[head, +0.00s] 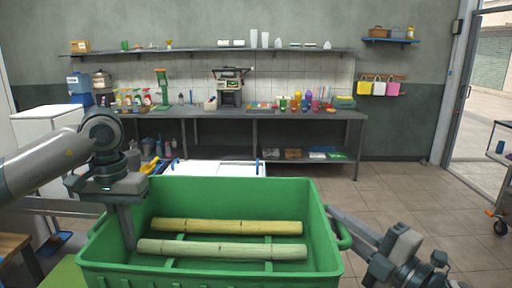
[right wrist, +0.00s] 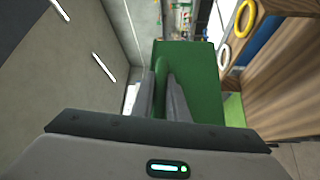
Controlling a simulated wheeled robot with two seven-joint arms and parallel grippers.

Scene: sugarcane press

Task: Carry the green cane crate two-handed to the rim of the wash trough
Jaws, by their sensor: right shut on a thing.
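The green cane crate (head: 210,190) fills the lower middle of the head view, with two pale cane lengths (head: 222,248) lying in it. My right gripper (head: 352,228) is shut on the handle (head: 341,235) at the crate's right end. In the right wrist view its fingers (right wrist: 161,95) close on the crate's green edge (right wrist: 200,85). My left gripper (head: 124,225) points down at the crate's left end; one finger shows against the wall, and its grip is unclear. I cannot identify the wash trough for certain; a white top with blue handles (head: 215,168) shows just behind the crate.
A long workbench (head: 300,113) with bottles, cups and a press (head: 229,88) stands along the back wall. A white cabinet (head: 48,125) is at the left. Tiled floor (head: 420,195) is free at the right, where a wheeled cart (head: 500,160) stands near the open doorway.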

